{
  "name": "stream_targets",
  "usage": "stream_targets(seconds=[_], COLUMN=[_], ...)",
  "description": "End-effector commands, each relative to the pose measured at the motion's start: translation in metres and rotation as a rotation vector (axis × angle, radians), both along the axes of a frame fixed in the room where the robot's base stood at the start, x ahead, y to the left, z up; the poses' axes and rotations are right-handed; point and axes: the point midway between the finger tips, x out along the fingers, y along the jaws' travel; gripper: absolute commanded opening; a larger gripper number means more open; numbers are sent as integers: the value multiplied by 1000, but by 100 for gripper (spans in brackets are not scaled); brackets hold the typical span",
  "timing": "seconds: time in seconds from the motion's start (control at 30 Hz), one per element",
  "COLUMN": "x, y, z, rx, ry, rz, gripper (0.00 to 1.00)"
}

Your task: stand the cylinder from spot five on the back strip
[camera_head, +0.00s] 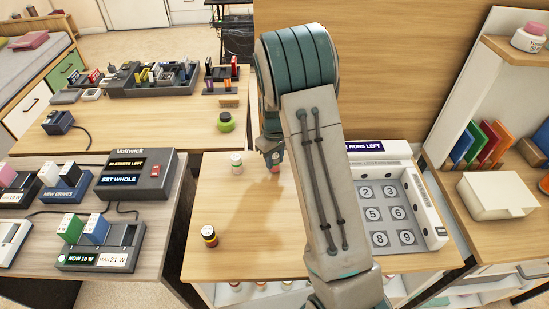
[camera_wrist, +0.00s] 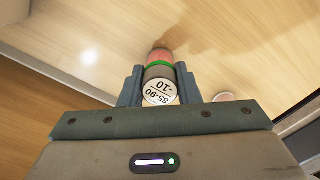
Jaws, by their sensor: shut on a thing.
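My gripper (camera_head: 271,150) is shut on a small cylinder, above the rear part of the middle table and pointing down. In the wrist view the cylinder (camera_wrist: 158,82) sits between the two fingers. It has a pale printed end, a grey body, a green band and a reddish far end. In the head view only a reddish bit of it shows below the fingers; I cannot tell if it touches the table. The numbered tray (camera_head: 407,211) stands at the right. Its spot five (camera_head: 372,214) is empty. I cannot make out a marked back strip.
A pale cylinder (camera_head: 236,163) stands just left of my gripper. My arm hides the tray's left column. A wooden panel (camera_head: 400,60) rises behind the table. Table between the two cylinders is clear.

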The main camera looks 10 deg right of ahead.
Motion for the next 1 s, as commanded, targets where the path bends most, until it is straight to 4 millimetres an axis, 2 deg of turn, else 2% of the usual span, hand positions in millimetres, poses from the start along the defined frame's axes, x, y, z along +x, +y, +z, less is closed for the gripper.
stream_targets(seconds=[0.17, 0.2, 0.23, 0.27, 0.53, 0.67, 0.77, 1.0], x=[0, 0, 0, 0, 0, 1, 1, 1], y=[0, 0, 0, 0, 0, 0, 0, 0], z=[-5, -3, -3, -3, -2, 6, 23, 76], rx=[0, 0, 0, 0, 0, 0, 2, 1], ry=[0, 0, 0, 0, 0, -3, -6, -5], rz=[0, 0, 0, 0, 0, 0, 0, 1], gripper=[7, 41, 49, 51, 51, 51, 51, 51])
